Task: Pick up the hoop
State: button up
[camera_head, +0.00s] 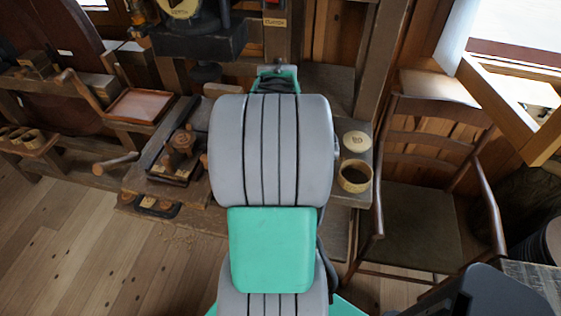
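A round, light wooden ring (355,176), which looks like the hoop, rests on the bench to the right of my arm. Its inside looks dark. A pale round disc or lid (356,142) with markings on top lies just behind it. My grey and teal arm fills the middle of the view and hides the bench beneath it. My gripper cannot be made out, so its distance from the ring and its state do not show.
A wooden chair (415,215) stands right of the bench. A small tool block (182,145) and a shallow wooden tray (139,105) are left of my arm. A dark machine (198,40) stands behind. Bare plank floor (90,250) lies at the front left.

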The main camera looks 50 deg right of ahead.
jog(key=c, duration=1.3)
jog(key=shift+o, duration=0.2)
